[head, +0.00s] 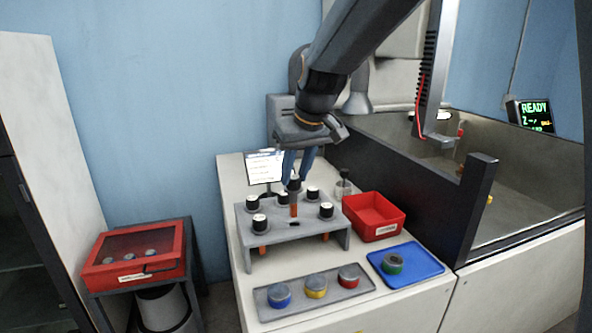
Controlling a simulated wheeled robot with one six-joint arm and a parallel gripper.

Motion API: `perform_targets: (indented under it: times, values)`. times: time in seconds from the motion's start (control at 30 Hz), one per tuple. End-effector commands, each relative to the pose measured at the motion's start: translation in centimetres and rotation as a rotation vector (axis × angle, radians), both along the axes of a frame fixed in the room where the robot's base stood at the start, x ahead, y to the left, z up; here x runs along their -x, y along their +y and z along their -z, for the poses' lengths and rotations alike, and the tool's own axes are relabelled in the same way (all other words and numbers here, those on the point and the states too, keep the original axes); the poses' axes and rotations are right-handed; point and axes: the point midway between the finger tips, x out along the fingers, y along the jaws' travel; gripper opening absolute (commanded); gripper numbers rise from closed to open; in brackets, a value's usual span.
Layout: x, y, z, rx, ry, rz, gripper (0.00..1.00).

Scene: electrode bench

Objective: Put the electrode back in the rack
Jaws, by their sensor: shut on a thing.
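My gripper (297,172) points down, shut on an electrode (294,209) with a dark and white cap and an orange-brown rod. The electrode hangs roughly upright over the grey rack (283,232). Its rod shows in front of the rack's top plate, and its lower end is close above or at a dark empty hole (294,223) near the front edge. I cannot tell whether the tip has entered the hole. Several other black-capped electrodes, such as one at the front left (260,219) and one at the right (326,209), stand in the rack around it.
A red bin (374,228) stands right of the rack. A blue tray (424,262) with a green-ringed piece and a grey tray (264,309) with blue, yellow and red pieces lie in front. A small sign (264,167) and a glass vessel (343,187) stand behind. A dark-framed enclosure (480,205) bounds the right.

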Motion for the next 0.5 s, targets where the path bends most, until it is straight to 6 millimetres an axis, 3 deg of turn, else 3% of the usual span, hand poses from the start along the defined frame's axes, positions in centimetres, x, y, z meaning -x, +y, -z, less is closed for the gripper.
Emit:
perform_targets:
  times: [0.23,0.5]
  values:
    - [-0.2,-0.1,2.1,0.000,-0.002,0.003,0.00]
    - [-0.1,-0.3,1.8,-0.001,-0.002,0.004,0.00]
